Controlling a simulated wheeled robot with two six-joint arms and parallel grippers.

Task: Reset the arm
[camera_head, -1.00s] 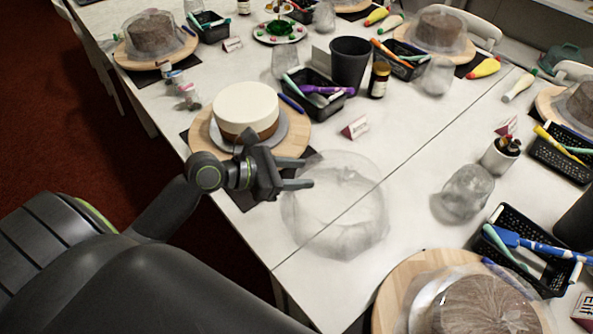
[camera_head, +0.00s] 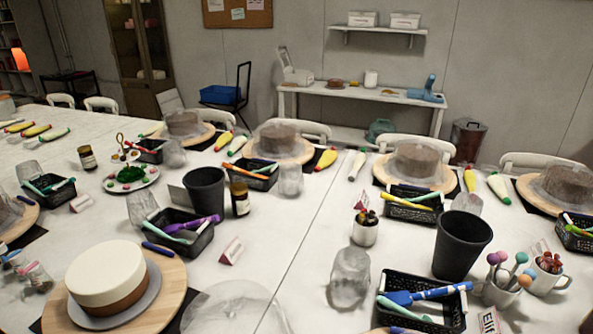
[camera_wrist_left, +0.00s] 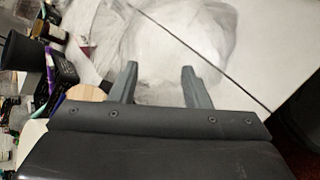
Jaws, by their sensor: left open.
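My left gripper (camera_wrist_left: 158,85) is in the left wrist view, with its two fingers apart and nothing between them. A clear crumpled-looking cover (camera_wrist_left: 185,45) lies on the white table beyond the fingertips. In the head view the arm is out of sight. There the clear cover (camera_head: 235,308) shows at the bottom edge. A white-and-brown cake (camera_head: 106,275) stands on a round wooden turntable (camera_head: 168,293) at lower left. My right gripper is in neither view.
Black baskets of tools (camera_head: 185,236), dark cups (camera_head: 461,246), glass jars (camera_head: 349,278) and several covered cakes (camera_head: 418,163) crowd the long white table (camera_head: 300,235). A strip around the table seam is fairly clear. A side bench (camera_head: 365,93) stands at the wall.

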